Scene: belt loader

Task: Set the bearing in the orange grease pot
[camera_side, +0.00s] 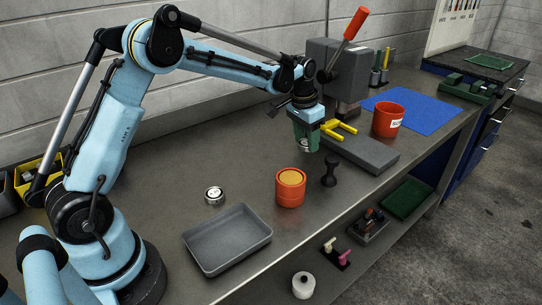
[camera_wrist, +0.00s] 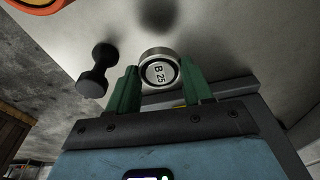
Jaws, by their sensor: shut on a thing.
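The bearing (camera_wrist: 160,70), a short metal ring with a dark face marked "B 25", is between the green fingertips of my gripper (camera_wrist: 155,88) in the wrist view. My gripper (camera_side: 306,142) is shut on it and hangs above the bench in the side view, where the fingers mostly hide the bearing. The orange grease pot (camera_side: 290,192), with a tan top surface, stands on the bench, in front of and slightly left of my gripper. Part of its rim (camera_wrist: 30,4) shows at the top left of the wrist view. The bearing is apart from the pot.
A black spool-shaped piece (camera_side: 330,172) stands right of the pot; it also shows in the wrist view (camera_wrist: 97,70). A second round metal piece (camera_side: 214,195) and a grey tray (camera_side: 228,262) are left. A press (camera_side: 338,70), its base and a labelled red pot (camera_side: 386,122) are behind.

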